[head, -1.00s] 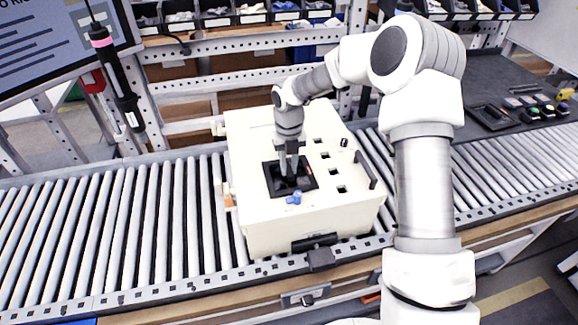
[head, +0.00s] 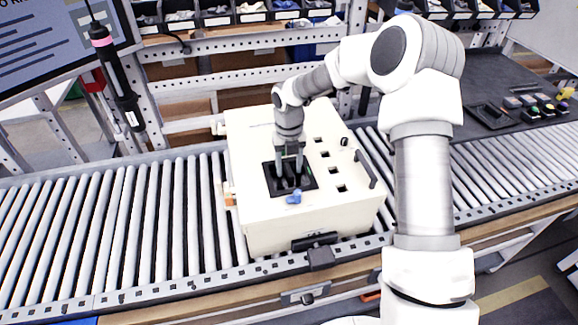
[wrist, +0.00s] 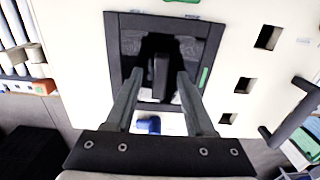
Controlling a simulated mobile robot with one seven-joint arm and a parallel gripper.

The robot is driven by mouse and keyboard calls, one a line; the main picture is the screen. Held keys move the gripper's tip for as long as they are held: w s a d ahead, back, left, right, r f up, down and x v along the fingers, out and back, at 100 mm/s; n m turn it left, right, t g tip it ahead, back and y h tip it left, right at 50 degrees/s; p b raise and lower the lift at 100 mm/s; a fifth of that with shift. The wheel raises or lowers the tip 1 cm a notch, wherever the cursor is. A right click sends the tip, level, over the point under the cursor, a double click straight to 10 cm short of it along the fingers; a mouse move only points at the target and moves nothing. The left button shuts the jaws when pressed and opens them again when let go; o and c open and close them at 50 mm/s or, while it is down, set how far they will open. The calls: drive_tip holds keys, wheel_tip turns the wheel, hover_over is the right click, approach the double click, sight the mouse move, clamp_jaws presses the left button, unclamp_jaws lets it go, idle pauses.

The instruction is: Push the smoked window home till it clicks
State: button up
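The smoked window (wrist: 132,42) is a dark panel in a square black frame on top of a cream housing (head: 245,160). The frame also shows in the head view (head: 310,181). My gripper (wrist: 159,74) is over the frame with its two fingers spread apart. A dark upright block (wrist: 160,78) stands between the fingertips in the wrist view; I cannot tell whether they touch it. The fingers and their shadow hide part of the window, so how fully it is seated cannot be told.
A blue knob (head: 293,197) sits just in front of the frame. Several square holes and a black bar handle (head: 366,170) lie to the right on the housing. The housing rests on a roller conveyor (head: 130,220). A hanging screwdriver (head: 118,75) is at left.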

wheel_tip(320, 180, up, 18)
drive_tip(key=shift+f, duration=0.25)
idle(0.5)
